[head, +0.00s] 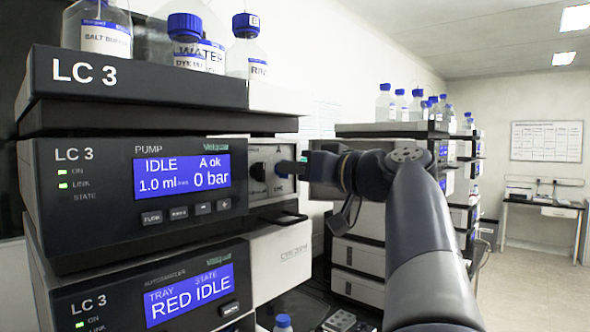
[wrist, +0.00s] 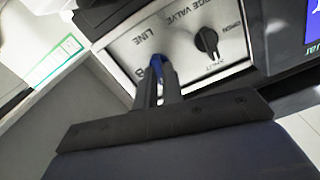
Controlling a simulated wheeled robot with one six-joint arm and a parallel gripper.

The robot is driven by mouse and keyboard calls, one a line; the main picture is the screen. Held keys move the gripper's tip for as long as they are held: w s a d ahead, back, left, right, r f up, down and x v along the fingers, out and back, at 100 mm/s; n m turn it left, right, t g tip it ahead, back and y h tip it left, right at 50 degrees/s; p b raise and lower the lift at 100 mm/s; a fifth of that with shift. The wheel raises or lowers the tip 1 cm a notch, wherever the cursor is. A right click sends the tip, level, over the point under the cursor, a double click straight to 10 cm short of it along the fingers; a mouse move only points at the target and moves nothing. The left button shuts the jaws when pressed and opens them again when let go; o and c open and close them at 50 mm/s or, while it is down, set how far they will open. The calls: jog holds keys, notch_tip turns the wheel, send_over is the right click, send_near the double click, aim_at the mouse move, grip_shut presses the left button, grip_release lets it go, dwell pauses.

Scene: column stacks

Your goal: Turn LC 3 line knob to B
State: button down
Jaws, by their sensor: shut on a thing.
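The LC 3 stack (head: 85,155) stands at the left in the head view. Its pump display (head: 183,176) reads IDLE, A ok and 0 bar. On the light panel beside the display is the blue line knob (wrist: 157,68), under my fingers in the wrist view. My gripper (wrist: 163,85) is shut on this knob; in the head view my gripper (head: 298,168) reaches the panel from the right. A letter A shows above the knob in the head view, and a B beside it in the wrist view. My fingers hide much of the knob, so I cannot tell where it points.
A black purge valve knob (wrist: 207,41) sits close beside the line knob. Bottles (head: 248,50) stand on top of the stack. A dark handle (head: 278,221) juts out below the panel. More instrument stacks (head: 357,254) stand behind my arm, with open floor at the right.

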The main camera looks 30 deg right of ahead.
jog(key=m, duration=0.4)
jog(key=shift+r+m+p, duration=0.1)
jog(key=shift+m+p, duration=0.2)
jog(key=m+p, duration=0.1)
jog(key=m, duration=0.2)
jog(key=shift+d+m, duration=0.1)
jog(key=shift+m, duration=0.3)
jog(key=m+p, duration=0.1)
jog(key=m, duration=0.2)
jog(key=shift+f+m+p, duration=0.2)
jog(key=shift+m+p, duration=0.65)
jog(key=shift+m, duration=1.15)
jog(key=c, duration=1.8)
grip_release()
